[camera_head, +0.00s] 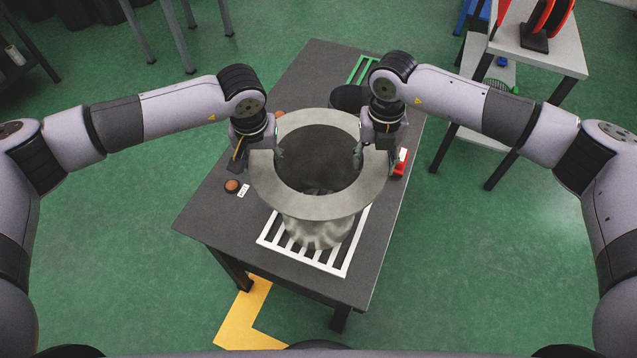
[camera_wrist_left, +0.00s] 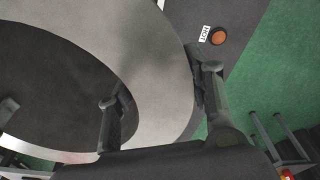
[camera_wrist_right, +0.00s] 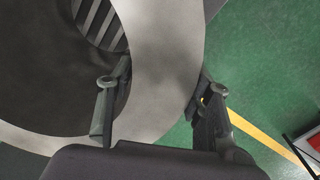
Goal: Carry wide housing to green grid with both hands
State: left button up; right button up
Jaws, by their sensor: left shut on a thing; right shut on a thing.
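The wide housing (camera_head: 318,232) is a grey metal flanged cylinder, hollow, with a broad flat ring on top. It is upright over the white grid (camera_head: 268,238); I cannot tell whether its base touches the grid. My left gripper (camera_head: 262,150) is shut on the left side of the flange, one finger inside the opening and one outside, as the left wrist view (camera_wrist_left: 160,85) shows. My right gripper (camera_head: 376,152) grips the right side of the flange likewise, also in the right wrist view (camera_wrist_right: 160,88). The green grid (camera_head: 360,68) lies at the table's back, partly hidden.
A black round object (camera_head: 346,98) stands between the housing and the green grid. A red object (camera_head: 400,164) lies by the right table edge. An orange-brown disc (camera_head: 232,186) with a label is at left. A shelf (camera_head: 548,50) with spools stands at back right.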

pick_arm(q)
grip_shut()
pick_arm(e)
grip_shut()
